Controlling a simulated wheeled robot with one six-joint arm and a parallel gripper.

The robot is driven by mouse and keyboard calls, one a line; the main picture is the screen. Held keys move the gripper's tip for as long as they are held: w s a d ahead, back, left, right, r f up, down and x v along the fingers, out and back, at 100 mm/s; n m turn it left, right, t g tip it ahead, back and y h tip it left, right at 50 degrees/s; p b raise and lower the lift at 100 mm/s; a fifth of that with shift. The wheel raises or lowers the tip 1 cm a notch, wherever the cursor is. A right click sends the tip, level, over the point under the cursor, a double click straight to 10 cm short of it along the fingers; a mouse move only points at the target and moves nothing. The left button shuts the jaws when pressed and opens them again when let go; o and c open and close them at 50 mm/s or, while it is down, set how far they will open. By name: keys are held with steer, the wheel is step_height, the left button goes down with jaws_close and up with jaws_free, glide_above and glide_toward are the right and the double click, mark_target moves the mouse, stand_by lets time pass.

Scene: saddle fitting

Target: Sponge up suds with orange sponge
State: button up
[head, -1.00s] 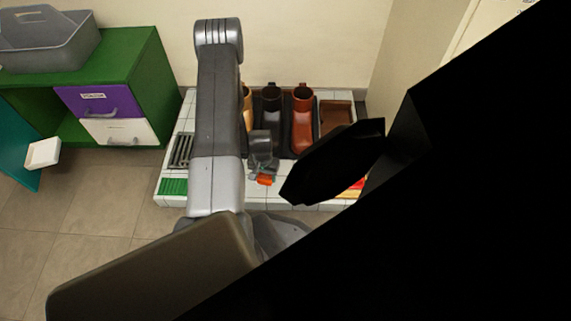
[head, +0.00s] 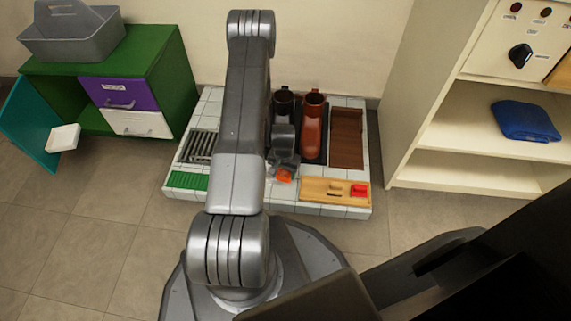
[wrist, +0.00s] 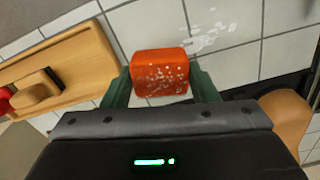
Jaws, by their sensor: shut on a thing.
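The orange sponge (wrist: 160,70) is between the two fingers of my gripper (wrist: 161,88), which is shut on it. White suds specks cover part of the sponge's face. More white suds (wrist: 210,36) lie on the pale tiles just beyond and right of the sponge in the wrist view. In the head view my gripper (head: 284,166) is low over the tiled platform (head: 282,193), with the sponge (head: 285,176) at its tip. I cannot tell whether the sponge touches the tiles. The suds cannot be made out in the head view.
A black boot (head: 283,104) and a reddish-brown boot (head: 313,118) stand behind my gripper. A brown tray (head: 347,138) is right of them. A wooden board with brushes (head: 316,187) lies at the platform's front right; a green mat (head: 188,180) and grate (head: 201,145) are left.

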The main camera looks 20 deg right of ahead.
mark_target(284, 173)
steer(key=shift+r+p, duration=0.8)
steer(key=shift+r, duration=1.15)
